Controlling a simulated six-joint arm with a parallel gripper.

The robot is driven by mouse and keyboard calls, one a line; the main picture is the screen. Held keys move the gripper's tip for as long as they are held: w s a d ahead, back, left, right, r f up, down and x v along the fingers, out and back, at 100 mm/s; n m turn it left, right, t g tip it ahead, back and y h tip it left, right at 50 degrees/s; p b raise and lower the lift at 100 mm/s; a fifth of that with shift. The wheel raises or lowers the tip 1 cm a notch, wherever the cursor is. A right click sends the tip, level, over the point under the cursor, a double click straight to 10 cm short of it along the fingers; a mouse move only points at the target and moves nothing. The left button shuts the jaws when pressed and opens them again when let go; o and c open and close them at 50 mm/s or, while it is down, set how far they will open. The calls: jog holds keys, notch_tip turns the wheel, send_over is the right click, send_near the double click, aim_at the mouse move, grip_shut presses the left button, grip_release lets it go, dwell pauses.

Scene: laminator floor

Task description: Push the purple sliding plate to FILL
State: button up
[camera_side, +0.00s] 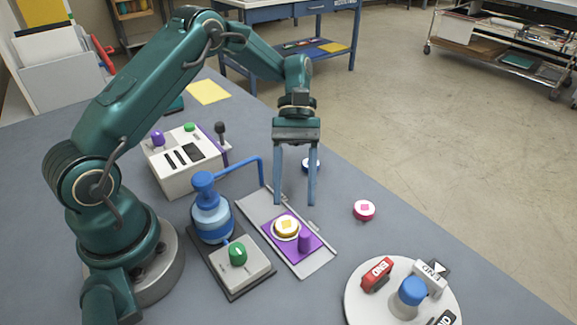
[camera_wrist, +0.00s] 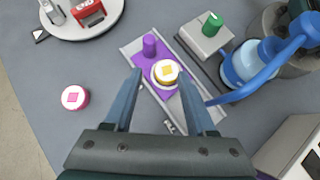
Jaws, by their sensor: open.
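The purple sliding plate (camera_side: 297,243) sits in a grey channel (camera_side: 321,266), toward its near end in the side view. A purple peg (camera_side: 304,241) stands up from the plate, and a round white and yellow piece (camera_side: 286,227) rests on it. In the wrist view the plate (camera_wrist: 140,60) and its peg (camera_wrist: 150,45) show beyond my fingers, the round piece (camera_wrist: 165,72) between them. My gripper (camera_side: 295,203) is open and empty, pointing down over the far part of the channel. Its fingers appear apart from the plate and peg. I cannot read a FILL mark.
A blue pump (camera_side: 211,215) with a bent spout and a box with a green knob (camera_side: 238,254) stand left of the channel. A white turntable (camera_side: 360,300) carries labelled blocks. A pink-topped piece (camera_side: 364,209) lies right. A white control box (camera_side: 178,178) stands behind the pump.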

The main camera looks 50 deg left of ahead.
aim_at(304, 232)
jog(key=shift+s+d+y, duration=0.2)
jog(key=shift+d+y, duration=0.25)
jog(key=shift+y, duration=0.05)
jog(key=s+d+t+y, duration=0.1)
jog(key=y, duration=0.1)
jog(key=d+r+t+y, duration=0.1)
jog(key=d+t, duration=0.1)
jog(key=s+d+t+y, duration=0.1)
jog(key=d+y, duration=0.1)
jog(key=shift+s+r+m+t+y, duration=0.3)
jog(key=shift+s+r, duration=0.05)
jog(key=shift+s+d+r+t, duration=0.15)
jog(key=shift+d+r+t, duration=0.15)
jog(key=shift+d+t, duration=0.25)
jog(key=shift+f, duration=2.55)
grip_shut()
jog(key=shift+a+r, duration=0.1)
